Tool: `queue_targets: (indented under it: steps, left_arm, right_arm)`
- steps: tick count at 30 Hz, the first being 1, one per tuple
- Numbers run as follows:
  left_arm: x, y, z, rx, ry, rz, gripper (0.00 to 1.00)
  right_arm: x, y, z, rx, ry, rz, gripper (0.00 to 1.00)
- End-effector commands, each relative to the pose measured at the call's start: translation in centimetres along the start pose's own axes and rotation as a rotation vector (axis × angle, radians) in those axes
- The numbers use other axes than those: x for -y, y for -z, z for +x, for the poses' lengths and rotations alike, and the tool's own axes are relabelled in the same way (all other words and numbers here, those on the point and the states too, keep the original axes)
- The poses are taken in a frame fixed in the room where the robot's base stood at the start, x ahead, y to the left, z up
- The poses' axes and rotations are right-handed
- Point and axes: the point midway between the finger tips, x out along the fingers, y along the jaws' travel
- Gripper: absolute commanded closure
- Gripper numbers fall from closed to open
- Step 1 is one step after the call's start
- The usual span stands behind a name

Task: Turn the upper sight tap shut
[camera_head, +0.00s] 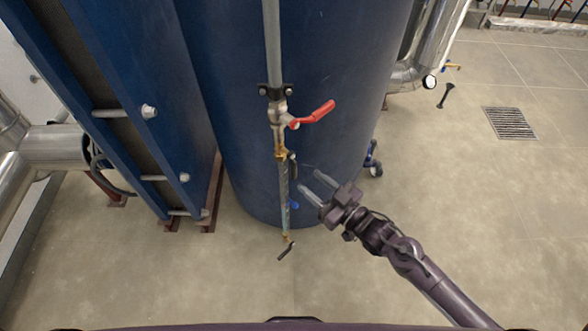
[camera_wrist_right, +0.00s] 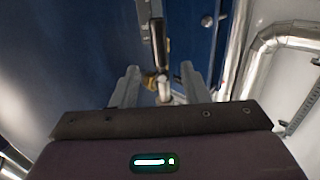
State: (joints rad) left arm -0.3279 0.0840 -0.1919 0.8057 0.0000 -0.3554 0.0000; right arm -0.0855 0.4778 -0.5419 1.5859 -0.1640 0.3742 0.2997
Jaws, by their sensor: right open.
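The upper sight tap (camera_head: 282,155) is a small brass fitting with a dark lever (camera_head: 292,165) beside it, at the top of a thin vertical sight tube (camera_head: 284,190). The lever hangs roughly downward. My right gripper (camera_head: 308,180) is open and empty, just right of the tube and slightly below the tap, apart from it. In the right wrist view, its two fingers (camera_wrist_right: 160,68) stand either side of a brass fitting (camera_wrist_right: 149,80) and a dark lever (camera_wrist_right: 157,38); I cannot tell the depth between them. My left gripper is out of view.
A red-handled valve (camera_head: 312,115) sits just above on the grey pipe (camera_head: 272,45). A blue handle (camera_head: 294,204) and a lower dark lever (camera_head: 286,251) are below. The blue tank (camera_head: 340,90) stands close behind. Blue exchanger plates (camera_head: 130,60) stand left.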

Motion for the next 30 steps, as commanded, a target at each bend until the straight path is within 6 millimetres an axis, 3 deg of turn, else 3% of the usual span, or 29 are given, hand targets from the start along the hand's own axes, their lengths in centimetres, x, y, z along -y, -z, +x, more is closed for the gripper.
queue_targets:
  steps: [13,25,30]
  left_arm:
    - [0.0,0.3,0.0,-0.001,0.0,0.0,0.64]
    - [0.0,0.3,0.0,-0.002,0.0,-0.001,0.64]
    - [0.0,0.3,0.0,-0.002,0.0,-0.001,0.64]
  right_arm:
    - [0.0,0.1,6.5,-0.003,-0.001,0.001,0.59]
    - [0.0,0.1,7.5,0.0,-0.001,0.0,0.59]
    - [0.0,0.1,7.5,0.0,-0.001,0.0,0.79]
